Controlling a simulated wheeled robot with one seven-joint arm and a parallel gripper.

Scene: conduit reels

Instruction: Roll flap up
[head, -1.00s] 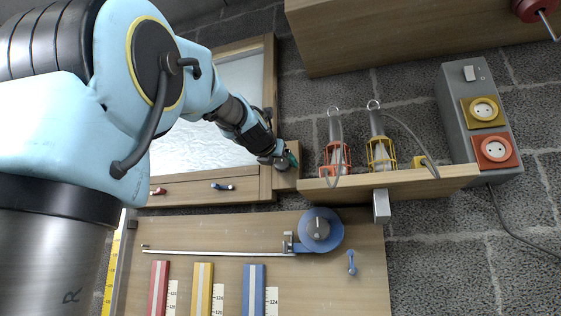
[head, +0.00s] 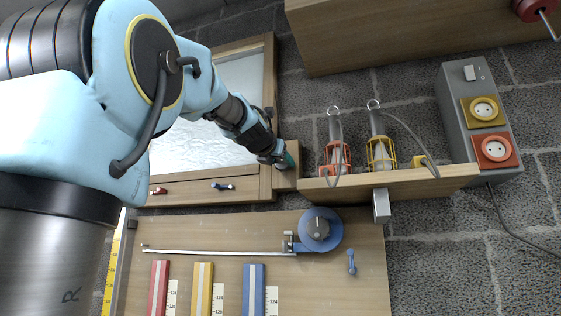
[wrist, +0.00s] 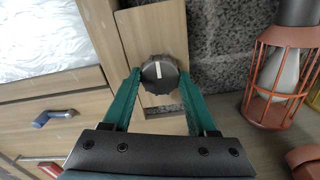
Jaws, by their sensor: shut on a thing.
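A dark round ribbed knob (wrist: 159,73) with a white line stands on a light wooden block beside the window frame in the wrist view. The teal fingers of my gripper (wrist: 160,80) sit on either side of it and are shut on it. The white line points nearly straight up the picture. In the head view my gripper (head: 287,161) is at the wooden block (head: 286,182), and the knob is hidden behind it. A white, wrinkled sheet, apparently the flap (head: 205,149), fills the wooden frame left of the block; it also shows in the wrist view (wrist: 40,38).
A shelf (head: 440,180) right of the block holds a red caged lamp (head: 336,157) and a yellow caged lamp (head: 380,154). A grey socket box (head: 455,100) is farther right. Below are a blue reel (head: 320,230) and red, yellow and blue strips. Drawers with handles (head: 222,186) lie under the frame.

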